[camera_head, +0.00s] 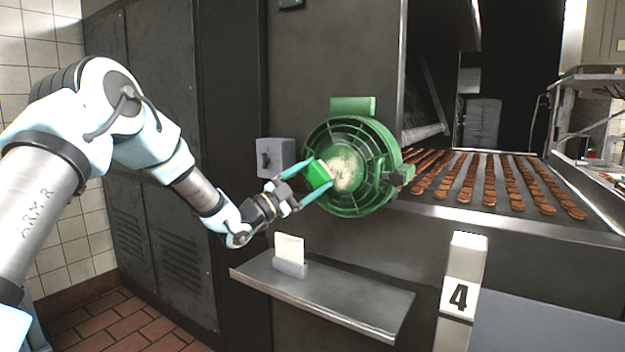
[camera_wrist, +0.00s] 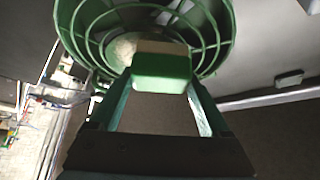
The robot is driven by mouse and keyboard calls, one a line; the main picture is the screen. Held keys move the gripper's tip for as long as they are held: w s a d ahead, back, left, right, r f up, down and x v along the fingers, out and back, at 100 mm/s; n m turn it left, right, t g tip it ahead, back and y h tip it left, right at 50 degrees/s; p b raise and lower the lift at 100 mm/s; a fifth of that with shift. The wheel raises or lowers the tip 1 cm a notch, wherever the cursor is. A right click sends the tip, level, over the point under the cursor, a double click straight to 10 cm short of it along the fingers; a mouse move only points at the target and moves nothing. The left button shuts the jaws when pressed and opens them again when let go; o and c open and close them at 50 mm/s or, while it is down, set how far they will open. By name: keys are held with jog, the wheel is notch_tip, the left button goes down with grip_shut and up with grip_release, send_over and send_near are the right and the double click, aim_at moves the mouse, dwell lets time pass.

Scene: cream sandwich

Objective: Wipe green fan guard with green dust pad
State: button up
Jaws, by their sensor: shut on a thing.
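The green fan guard (camera_head: 373,135) is a round cage mounted on the dark machine front, with a pale dusty patch (camera_head: 347,169) at its middle. It also shows in the wrist view (camera_wrist: 207,66), with the pale patch at its hub. My gripper (camera_head: 305,188) is shut on the green dust pad (camera_head: 319,174), one finger on each side. The pad (camera_wrist: 162,72) is held in front of the guard, close to the left of its centre in the head view. I cannot tell whether the pad touches the guard. The pad hides part of the hub in the wrist view.
A metal shelf (camera_head: 345,302) with a white card in a grey holder (camera_head: 290,266) juts out below the guard. A grey switch box (camera_head: 275,157) is just left of it.

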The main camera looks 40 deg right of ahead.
jog(key=shift+w+d, duration=0.1)
jog(key=shift+d, duration=0.4)
jog(key=shift+b, duration=0.3)
